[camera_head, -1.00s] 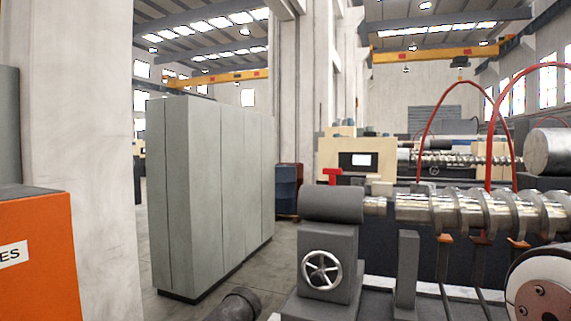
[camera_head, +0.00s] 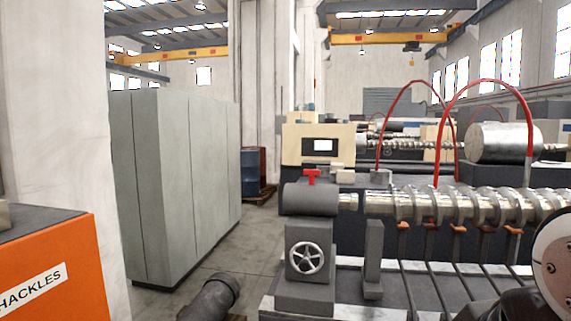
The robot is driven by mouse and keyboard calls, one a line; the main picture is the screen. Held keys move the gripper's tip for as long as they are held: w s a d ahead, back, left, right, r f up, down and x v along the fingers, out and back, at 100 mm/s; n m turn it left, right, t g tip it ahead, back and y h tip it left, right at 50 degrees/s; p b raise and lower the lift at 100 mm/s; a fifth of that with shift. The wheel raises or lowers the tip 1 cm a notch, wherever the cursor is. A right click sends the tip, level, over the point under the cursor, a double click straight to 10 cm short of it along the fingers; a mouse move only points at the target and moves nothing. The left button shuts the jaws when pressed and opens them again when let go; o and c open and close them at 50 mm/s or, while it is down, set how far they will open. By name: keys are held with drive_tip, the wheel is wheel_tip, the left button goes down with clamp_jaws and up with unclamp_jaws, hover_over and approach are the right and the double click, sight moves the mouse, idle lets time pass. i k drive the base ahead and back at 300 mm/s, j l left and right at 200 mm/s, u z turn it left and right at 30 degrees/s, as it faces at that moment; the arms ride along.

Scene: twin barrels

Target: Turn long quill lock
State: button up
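A red T-shaped handle (camera_head: 311,176), which looks like the quill lock, stands upright on top of a grey tailstock (camera_head: 312,200). The tailstock has a spoked silver handwheel (camera_head: 306,257) on its front face. A short bright quill shows at the tailstock's right end, in line with a long shiny screw (camera_head: 450,203). My gripper is not in view; only a rounded white and dark part, probably my arm, shows at the lower right edge. Nothing is seen touching the red handle.
A tall grey cabinet (camera_head: 180,185) stands at left, with an orange box (camera_head: 60,270) in front. A dark pipe (camera_head: 210,298) lies low, left of the machine. A blue drum (camera_head: 251,172) stands behind.

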sight(312, 174)
drive_tip(key=i+j, duration=0.25)
drive_tip(key=i, duration=0.25)
drive_tip(key=i+j, duration=0.2)
drive_tip(key=i, duration=0.25)
drive_tip(key=i+j+z, duration=0.1)
drive_tip(key=i+j, duration=0.15)
drive_tip(key=i, duration=0.25)
